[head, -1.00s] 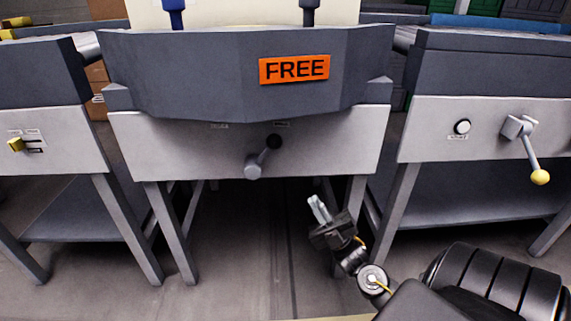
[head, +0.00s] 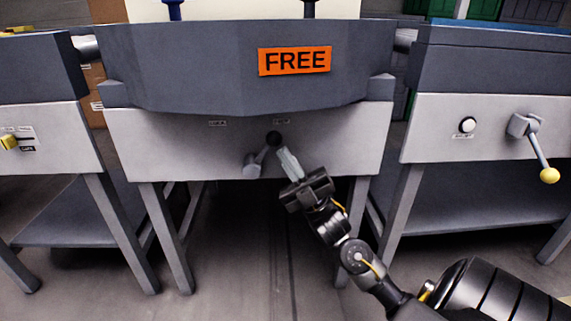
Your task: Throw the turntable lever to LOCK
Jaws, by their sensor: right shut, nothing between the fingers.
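The turntable lever (head: 263,155) is on the light front panel below the turntable (head: 200,65). Its grey hub is at the lower left and its dark knob (head: 274,138) tilts up and right, towards the right one of two small labels. An orange sign (head: 294,61) on the turntable reads FREE. My right gripper (head: 287,153) is shut and empty, just right of the lever and slightly below the knob. I cannot tell whether it touches. My left gripper is not in view.
The right-hand table has a white button (head: 467,125) and a yellow-knobbed lever (head: 535,150). The left-hand table has a yellow switch (head: 9,142). Table legs stand either side of open floor (head: 250,250) below the panel.

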